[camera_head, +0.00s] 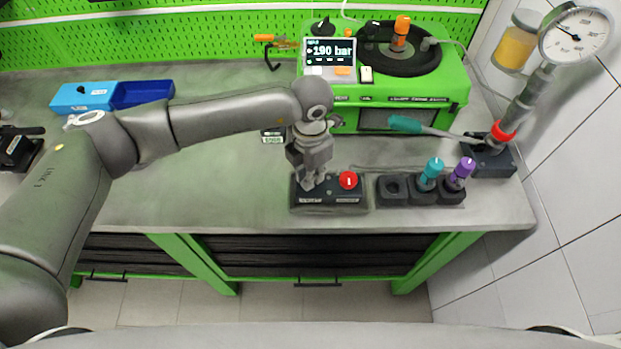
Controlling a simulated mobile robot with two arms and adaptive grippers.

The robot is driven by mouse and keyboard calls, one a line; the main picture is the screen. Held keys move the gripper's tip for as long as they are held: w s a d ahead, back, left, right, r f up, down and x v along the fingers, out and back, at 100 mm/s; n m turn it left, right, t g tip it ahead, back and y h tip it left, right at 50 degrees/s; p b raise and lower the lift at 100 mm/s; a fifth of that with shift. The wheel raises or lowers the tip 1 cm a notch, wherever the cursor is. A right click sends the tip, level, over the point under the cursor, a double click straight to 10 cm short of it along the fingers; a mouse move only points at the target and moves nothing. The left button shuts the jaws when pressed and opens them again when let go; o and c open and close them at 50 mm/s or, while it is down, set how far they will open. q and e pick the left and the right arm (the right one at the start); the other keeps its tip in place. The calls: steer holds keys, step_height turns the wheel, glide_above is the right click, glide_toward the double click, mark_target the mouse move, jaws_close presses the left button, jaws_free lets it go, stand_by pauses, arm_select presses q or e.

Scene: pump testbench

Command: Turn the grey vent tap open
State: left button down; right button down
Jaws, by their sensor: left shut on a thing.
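My left gripper (311,184) comes down from above onto the left half of a small black valve block (330,202) near the bench's front edge. It is shut on the grey vent tap there; its fingers hide the tap, so I cannot tell how far it is turned. A red knob (348,180) with a white mark sits on the right half of the same block, just beside the fingers. My right gripper is not in view.
Right of the block, a black holder (393,188) carries teal (431,170) and purple (462,170) handled pieces. A green pump unit (455,95) reading 190 bar stands behind. A gauge (575,36) rises at right, a blue box (85,97) lies left.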

arm_select(q)
steer(key=n+b, duration=0.5)
steer(key=shift+f+n, duration=0.2)
steer(key=shift+n, duration=0.1)
steer(key=n+b, duration=0.2)
steer(key=shift+n+b, duration=0.3)
steer(key=shift+r+n+b, duration=0.25)
steer(key=shift+n+b, duration=0.75)
steer(key=shift+n, duration=0.3)
steer(key=c, duration=1.5)
jaws_free()
